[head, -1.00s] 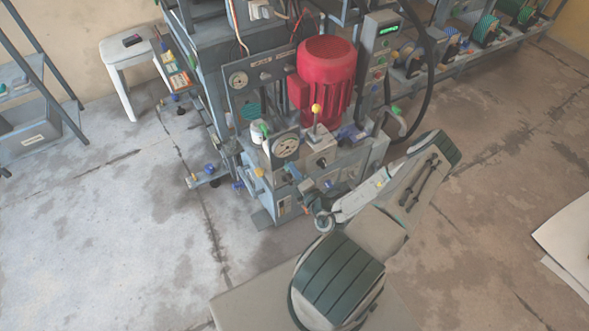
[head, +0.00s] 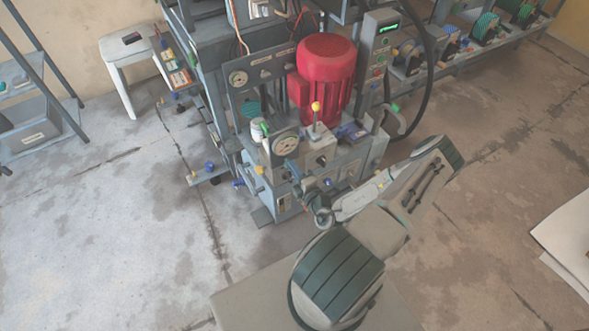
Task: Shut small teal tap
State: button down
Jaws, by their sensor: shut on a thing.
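My gripper (head: 294,168) is at the front of the press unit (head: 283,207), just below the round white gauge (head: 286,144). Its jaws are shut on a small part at the front of the unit, which I take to be the small teal tap. The jaws and wrist hide nearly all of that part, so I cannot tell its handle's angle.
A red motor (head: 326,75) stands on the unit behind a yellow-knobbed lever (head: 316,107). Blue knobs (head: 209,167) stick out low on the left. A control box (head: 380,45) and black hose (head: 428,70) rise at right. The floor (head: 110,220) at left is clear.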

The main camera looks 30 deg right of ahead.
jog(key=c, duration=1.5)
grip_release()
jog(key=s, duration=1.4)
jog(key=shift+d, duration=0.25)
